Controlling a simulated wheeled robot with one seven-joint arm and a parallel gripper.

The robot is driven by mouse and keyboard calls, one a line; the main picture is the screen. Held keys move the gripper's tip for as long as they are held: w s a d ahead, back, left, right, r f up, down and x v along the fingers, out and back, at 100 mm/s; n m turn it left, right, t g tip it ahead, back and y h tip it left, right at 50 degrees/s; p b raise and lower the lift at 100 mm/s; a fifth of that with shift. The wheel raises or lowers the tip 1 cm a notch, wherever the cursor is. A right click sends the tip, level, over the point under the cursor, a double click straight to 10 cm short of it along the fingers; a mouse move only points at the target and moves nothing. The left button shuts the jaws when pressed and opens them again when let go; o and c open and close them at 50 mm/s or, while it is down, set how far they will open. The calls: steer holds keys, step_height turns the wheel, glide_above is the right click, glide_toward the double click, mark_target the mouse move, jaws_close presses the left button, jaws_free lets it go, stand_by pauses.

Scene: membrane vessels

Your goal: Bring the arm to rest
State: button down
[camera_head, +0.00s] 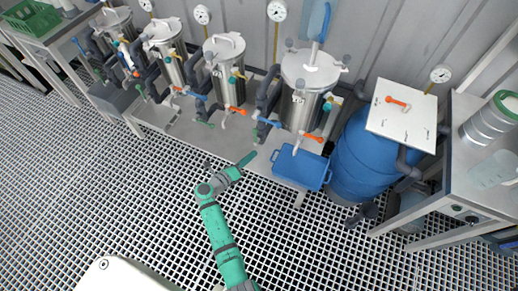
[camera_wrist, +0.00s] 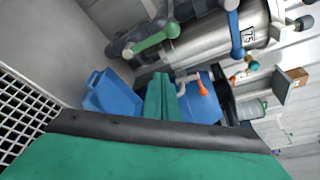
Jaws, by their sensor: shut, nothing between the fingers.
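My green arm reaches up from the bottom of the head view over the grating floor, bent at the elbow. My gripper (camera_head: 250,157) points right and up, in front of the bench of steel vessels and left of a blue tray (camera_head: 301,167). In the wrist view my gripper (camera_wrist: 162,82) shows as two green fingers lying together, shut and empty. Behind the fingers there, the blue tray (camera_wrist: 112,95) is at left and a blue drum (camera_wrist: 200,105) at right.
Several steel vessels (camera_head: 302,95) with coloured valve handles line the bench (camera_head: 180,128). The blue drum (camera_head: 365,155) with a white lid plate (camera_head: 402,116) stands right of the tray. A metal table (camera_head: 470,185) is at far right. The grating floor (camera_head: 90,175) at left is clear.

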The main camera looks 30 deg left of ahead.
steer(key=shift+v, duration=1)
steer(key=shift+s+d+f, duration=0.1)
steer(key=shift+f, duration=0.15)
steer(key=s+d+f+m+g+y, duration=0.2)
steer(key=s+d+f+m, duration=0.3)
steer(key=s+m, duration=0.25)
steer(key=s+d+f+m+g+y, duration=0.2)
steer(key=s+d+f+m+g, duration=0.1)
steer(key=s+d+f+m, duration=0.4)
steer(key=s+d+r+m+y, duration=0.2)
steer(key=s+d+r+m, duration=0.1)
steer(key=s+r+m, duration=0.5)
steer(key=s+d+r+m+t, duration=0.1)
steer(key=s+d+r+m, duration=0.2)
steer(key=r+m, duration=0.4)
steer(key=s+d+r+m+t+h, duration=0.1)
steer(key=s+d+r+m+t, duration=0.1)
steer(key=s+d+r+m, duration=0.2)
steer(key=s+d+r+m+t+h, duration=0.1)
steer(key=d+r+m, duration=0.4)
steer(key=r+m, duration=0.5)
step_height(320, 180, up, 3)
steer(key=s+t, duration=0.1)
steer(key=s, duration=0.1)
steer(key=shift+s+d+r, duration=0.2)
steer(key=shift+s+d, duration=0.05)
